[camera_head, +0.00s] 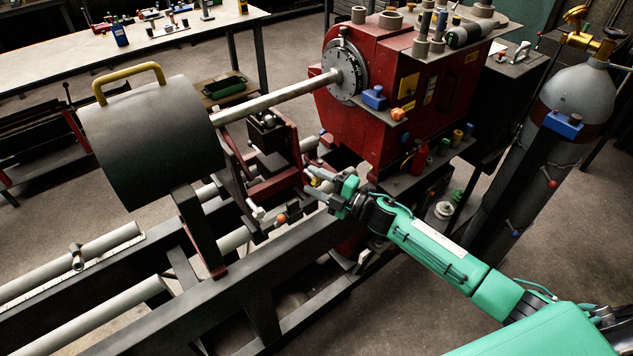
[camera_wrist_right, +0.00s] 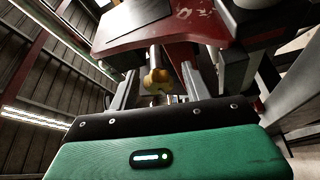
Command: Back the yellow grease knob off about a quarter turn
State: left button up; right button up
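The yellow grease knob (camera_wrist_right: 157,77) sits on the end of a short pale stem below a red machine part. In the head view it is a small yellow spot (camera_head: 316,182) near my right fingertips. My right gripper (camera_head: 313,186) reaches in from the right at the lathe carriage. In the right wrist view its two fingers (camera_wrist_right: 159,84) stand on either side of the knob, with a visible gap on each side. It is open and holds nothing. My left gripper is in neither view.
The red headstock (camera_head: 380,85) with its chuck (camera_head: 345,72) and grey shaft (camera_head: 275,100) rises behind the carriage. A dark curved guard (camera_head: 150,135) stands at left. An orange-tipped lever (camera_head: 282,218) is just left of my right gripper. A gas cylinder (camera_head: 545,140) stands at right.

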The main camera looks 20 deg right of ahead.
jog(key=shift+s+d, duration=0.1)
jog(key=shift+d, duration=0.1)
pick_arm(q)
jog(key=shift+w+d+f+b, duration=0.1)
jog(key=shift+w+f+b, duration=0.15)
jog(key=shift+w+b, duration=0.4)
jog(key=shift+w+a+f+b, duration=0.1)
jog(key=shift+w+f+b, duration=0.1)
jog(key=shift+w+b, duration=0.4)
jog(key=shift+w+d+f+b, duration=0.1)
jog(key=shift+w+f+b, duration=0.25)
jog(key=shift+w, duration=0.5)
pick_arm(e)
jog(key=v, duration=1.3)
jog(key=shift+s, duration=0.2)
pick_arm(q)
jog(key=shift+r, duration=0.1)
pick_arm(e)
jog(key=shift+d+r, duration=0.1)
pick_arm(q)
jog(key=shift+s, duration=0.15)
